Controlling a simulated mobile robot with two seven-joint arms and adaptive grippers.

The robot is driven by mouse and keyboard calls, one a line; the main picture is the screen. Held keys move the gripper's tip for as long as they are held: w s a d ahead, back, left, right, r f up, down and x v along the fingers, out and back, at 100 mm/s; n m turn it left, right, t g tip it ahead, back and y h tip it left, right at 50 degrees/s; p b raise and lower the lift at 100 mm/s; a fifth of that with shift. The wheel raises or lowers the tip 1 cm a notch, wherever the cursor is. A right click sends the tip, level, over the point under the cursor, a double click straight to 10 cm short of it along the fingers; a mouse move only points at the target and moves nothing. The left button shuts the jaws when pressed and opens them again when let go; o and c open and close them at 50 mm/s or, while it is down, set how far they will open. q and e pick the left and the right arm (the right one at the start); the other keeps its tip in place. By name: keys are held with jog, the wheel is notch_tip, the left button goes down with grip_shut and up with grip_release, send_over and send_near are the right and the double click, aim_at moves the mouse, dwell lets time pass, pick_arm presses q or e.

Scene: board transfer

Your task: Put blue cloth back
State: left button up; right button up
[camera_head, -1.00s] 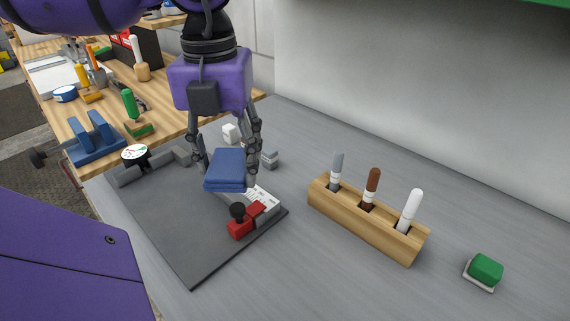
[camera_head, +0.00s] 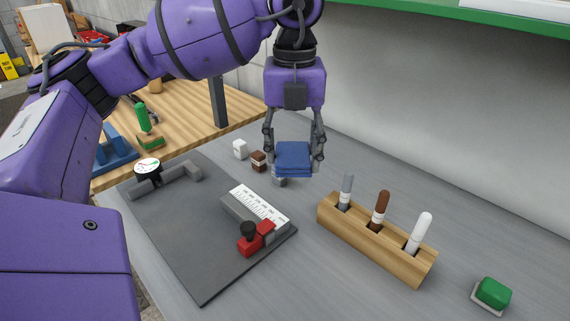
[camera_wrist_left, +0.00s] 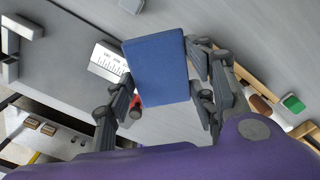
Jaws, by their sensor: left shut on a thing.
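The blue cloth (camera_head: 293,160) is a folded pad held between the fingers of my left gripper (camera_head: 294,152). The gripper points down and is shut on it, above the grey table to the right of the dark board's far corner. In the left wrist view the cloth (camera_wrist_left: 158,70) fills the space between the fingers (camera_wrist_left: 160,92). A small grey block (camera_head: 279,182) shows partly below the cloth, which hides the rest of it. My right gripper is not in view.
A dark board (camera_head: 190,235) carries a white-labelled piece (camera_head: 258,206) and a red clamp (camera_head: 256,238). A wooden holder (camera_head: 375,240) with three markers stands at right. A green-topped block (camera_head: 493,293) lies farther right. White (camera_head: 240,149) and brown (camera_head: 258,160) blocks are behind the board.

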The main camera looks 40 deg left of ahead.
pick_arm(q)
send_over(310, 194)
notch_tip(310, 194, down, 7)
jog(key=shift+s+f, duration=0.1)
jog(key=shift+f, duration=2.45)
jog(key=shift+f, duration=0.2)
jog(key=o, duration=1.1)
jog(key=shift+o, duration=0.2)
jog(key=shift+r, duration=0.15)
notch_tip(310, 194, up, 12)
